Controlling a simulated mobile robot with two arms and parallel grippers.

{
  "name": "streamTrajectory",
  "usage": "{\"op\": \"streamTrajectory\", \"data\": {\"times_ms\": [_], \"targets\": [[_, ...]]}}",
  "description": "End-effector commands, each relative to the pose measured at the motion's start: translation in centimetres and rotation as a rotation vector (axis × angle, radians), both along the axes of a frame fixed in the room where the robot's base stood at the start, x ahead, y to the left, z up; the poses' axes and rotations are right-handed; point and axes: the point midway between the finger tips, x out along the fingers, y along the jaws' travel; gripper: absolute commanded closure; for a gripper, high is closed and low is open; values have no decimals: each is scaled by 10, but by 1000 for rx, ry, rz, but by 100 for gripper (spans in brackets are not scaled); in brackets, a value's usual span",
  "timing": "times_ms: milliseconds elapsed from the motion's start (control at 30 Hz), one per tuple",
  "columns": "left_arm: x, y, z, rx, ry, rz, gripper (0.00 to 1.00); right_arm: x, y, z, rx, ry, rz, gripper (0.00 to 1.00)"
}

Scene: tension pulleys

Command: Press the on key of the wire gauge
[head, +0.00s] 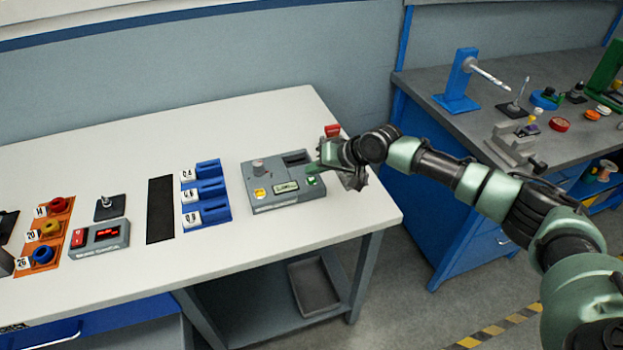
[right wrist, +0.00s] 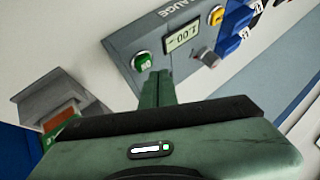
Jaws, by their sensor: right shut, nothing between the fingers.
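The wire gauge (head: 262,200) is a grey box near the right end of the white table. Its front has a small display (head: 286,187), a yellow key (head: 260,194) and a green key (head: 311,180). In the right wrist view the gauge (right wrist: 128,44) shows its lit display (right wrist: 183,36) with digits, and the green key (right wrist: 143,61). My right gripper (head: 312,168) is shut and empty, its fingertips just above and behind the green key. In the right wrist view the fingertips (right wrist: 157,74) are beside the key; I cannot tell whether they touch it. My left gripper is out of view.
Blue numbered blocks (head: 205,187) stand left of the gauge, then a black strip (head: 160,210) and a control box (head: 99,239). A red-topped item (head: 332,130) is behind my right gripper. The table's front right corner is clear.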

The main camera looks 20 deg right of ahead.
Motion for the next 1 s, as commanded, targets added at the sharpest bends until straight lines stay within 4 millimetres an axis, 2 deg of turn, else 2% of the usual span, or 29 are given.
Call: {"op": "streamTrajectory", "data": {"times_ms": [733,1000], "targets": [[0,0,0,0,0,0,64,0,0,0,0,0,0,100],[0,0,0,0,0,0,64,0,0,-8,0,0,0,100]]}}
